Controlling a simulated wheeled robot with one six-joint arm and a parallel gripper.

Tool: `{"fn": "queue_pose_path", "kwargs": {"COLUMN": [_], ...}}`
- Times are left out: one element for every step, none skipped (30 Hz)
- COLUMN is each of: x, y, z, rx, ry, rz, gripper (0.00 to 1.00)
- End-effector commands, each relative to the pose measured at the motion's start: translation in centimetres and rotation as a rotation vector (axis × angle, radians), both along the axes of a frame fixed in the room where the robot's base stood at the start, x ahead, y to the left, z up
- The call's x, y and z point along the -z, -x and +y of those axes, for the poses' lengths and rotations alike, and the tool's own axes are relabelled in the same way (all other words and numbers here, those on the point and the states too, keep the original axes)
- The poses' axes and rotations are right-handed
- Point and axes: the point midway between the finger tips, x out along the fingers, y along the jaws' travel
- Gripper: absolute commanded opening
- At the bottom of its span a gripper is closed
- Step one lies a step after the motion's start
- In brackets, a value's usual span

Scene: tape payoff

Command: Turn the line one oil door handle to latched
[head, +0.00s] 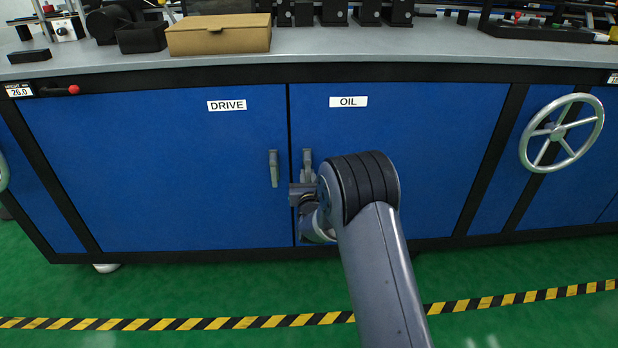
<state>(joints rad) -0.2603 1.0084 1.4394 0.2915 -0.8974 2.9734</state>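The oil door (420,150) is the blue panel under the white OIL label (348,101). Its grey handle (307,160) is near the door's left edge. The handle's upper part shows and looks upright; its lower part is hidden behind my gripper and wrist. My gripper (297,193) is at the handle, over its lower part. Its fingers are small and partly hidden by my arm, so I cannot tell whether they are open, shut or touching the handle.
The drive door (160,165) with its upright grey handle (273,168) is close on the left. A silver handwheel (562,133) stands out on the right. The worktop (340,47) above bears a cardboard box (219,35). A striped floor line (200,323) crosses the open green floor.

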Motion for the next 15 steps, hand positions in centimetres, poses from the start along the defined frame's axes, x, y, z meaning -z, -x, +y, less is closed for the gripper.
{"fn": "queue_pose_path", "kwargs": {"x": [0.04,0.04,0.04,0.03,0.03,0.02,0.02,0.01,0.01,0.00,0.00,0.00,-0.01,-0.01,-0.02], "y": [0.01,0.01,0.01,0.01,0.01,0.01,0.01,0.00,0.00,0.00,0.00,0.00,0.00,0.01,0.07], "z": [0.04,0.04,0.04,0.04,0.03,0.03,0.03,0.02,0.02,0.02,0.01,0.01,0.01,0.01,0.01], "rx": [-0.001,-0.001,-0.001,-0.001,-0.001,-0.001,-0.001,-0.001,-0.001,-0.001,-0.001,-0.001,-0.001,-0.001,-0.001], "ry": [-0.001,-0.001,0.000,0.000,0.000,0.000,0.000,0.001,0.001,0.001,0.001,0.001,0.001,0.001,0.001], "rz": [0.001,0.001,0.001,0.001,0.001,0.000,0.000,0.000,0.000,0.000,0.000,0.000,0.000,0.000,0.000], "gripper": [0.18,0.21,0.24,0.27,0.29,0.32,0.35,0.36,0.36,0.36,0.36,0.36,0.36,0.36,0.36]}}
